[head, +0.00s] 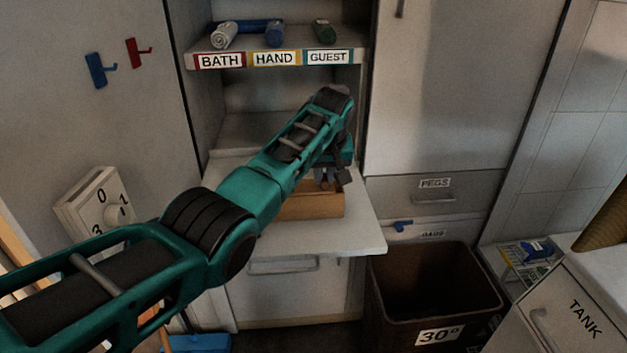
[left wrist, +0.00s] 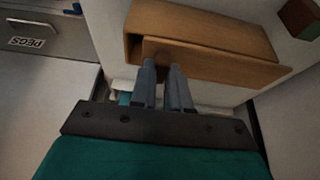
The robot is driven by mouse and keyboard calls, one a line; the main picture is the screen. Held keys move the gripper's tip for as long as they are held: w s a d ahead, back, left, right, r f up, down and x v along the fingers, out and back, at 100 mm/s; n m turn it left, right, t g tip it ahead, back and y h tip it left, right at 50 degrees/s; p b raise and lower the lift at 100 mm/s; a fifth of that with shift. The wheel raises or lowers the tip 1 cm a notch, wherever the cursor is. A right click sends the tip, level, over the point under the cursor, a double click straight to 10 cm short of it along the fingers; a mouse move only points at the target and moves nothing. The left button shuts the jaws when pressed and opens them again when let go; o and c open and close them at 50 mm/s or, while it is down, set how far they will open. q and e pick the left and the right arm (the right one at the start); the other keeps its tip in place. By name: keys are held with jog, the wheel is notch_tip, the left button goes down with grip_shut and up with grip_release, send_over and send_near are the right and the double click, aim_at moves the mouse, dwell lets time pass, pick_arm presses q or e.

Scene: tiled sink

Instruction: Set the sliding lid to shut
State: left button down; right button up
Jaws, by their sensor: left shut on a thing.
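A wooden box (head: 310,206) sits on the white pull-out shelf (head: 362,232), partly behind my left arm. In the left wrist view the box (left wrist: 195,18) shows a lighter wooden panel, apparently the sliding lid (left wrist: 225,61), along the side facing my gripper. The lid is offset to the right, and a dark gap shows at the left end. My left gripper (head: 326,179) is at the box. In the left wrist view my left gripper (left wrist: 163,68) is shut on a small knob (left wrist: 163,57) on the lid. My right gripper is out of view.
A brown bin (head: 435,285) stands right of the shelf, below a drawer marked PEGS (head: 434,184). Rolled towels lie on the labelled shelf (head: 275,58) above. A dial block (head: 95,205) is on the left.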

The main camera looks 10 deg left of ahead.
pick_arm(q)
jog(key=shift+w+d, duration=0.25)
jog(key=shift+d, duration=0.5)
jog(key=c, duration=1.1)
grip_release()
jog(key=v, duration=1.3)
jog(key=shift+p, duration=0.3)
jog(key=shift+o, duration=0.2)
jog(key=shift+f, duration=0.1)
